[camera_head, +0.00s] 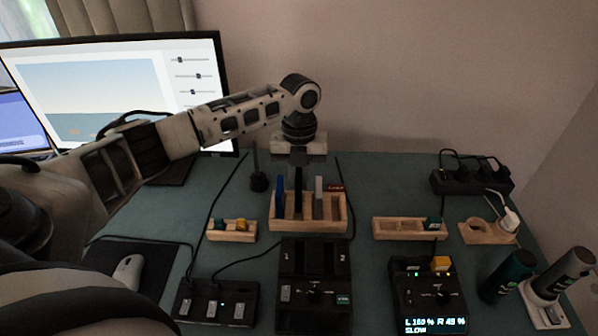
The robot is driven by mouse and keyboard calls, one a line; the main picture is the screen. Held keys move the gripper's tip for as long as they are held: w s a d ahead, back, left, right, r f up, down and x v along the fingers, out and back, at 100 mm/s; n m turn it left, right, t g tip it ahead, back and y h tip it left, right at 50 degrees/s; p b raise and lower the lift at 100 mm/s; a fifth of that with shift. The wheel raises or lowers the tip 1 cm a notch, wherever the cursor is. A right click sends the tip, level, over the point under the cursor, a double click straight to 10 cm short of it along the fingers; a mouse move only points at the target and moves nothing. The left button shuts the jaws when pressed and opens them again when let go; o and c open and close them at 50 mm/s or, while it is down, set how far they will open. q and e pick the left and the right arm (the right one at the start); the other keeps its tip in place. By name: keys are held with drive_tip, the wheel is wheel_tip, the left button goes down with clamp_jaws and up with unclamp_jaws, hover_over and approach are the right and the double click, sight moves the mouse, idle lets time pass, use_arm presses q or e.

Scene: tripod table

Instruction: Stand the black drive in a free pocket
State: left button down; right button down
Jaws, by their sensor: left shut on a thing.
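A wooden rack (307,226) with upright pockets stands near the middle of the table. My left gripper (299,164) is above the rack, pointing down, shut on the upper end of the black drive (298,192). The black drive is upright between the blue and white ones, its lower part at the rack. I cannot tell whether it touches the pocket floor. My right gripper is not in view.
Small wooden trays stand left (231,236) and right (402,234) of the rack. Dark control boxes (314,270) line the front. A monitor (100,80) is at back left, a power strip (470,180) at back right. Cables cross the table.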

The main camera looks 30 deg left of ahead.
sight(299, 193)
use_arm(q)
drive_tip(key=shift+f, duration=0.2)
idle(0.4)
drive_tip(key=shift+p, duration=0.4)
idle(0.7)
drive_tip(key=shift+p, duration=0.4)
drive_tip(key=shift+p, duration=0.35)
drive_tip(key=shift+f+b, duration=1.2)
drive_tip(key=shift+f, duration=1)
drive_tip(key=c, duration=1.3)
unclamp_jaws()
drive_tip(key=shift+c, duration=0.2)
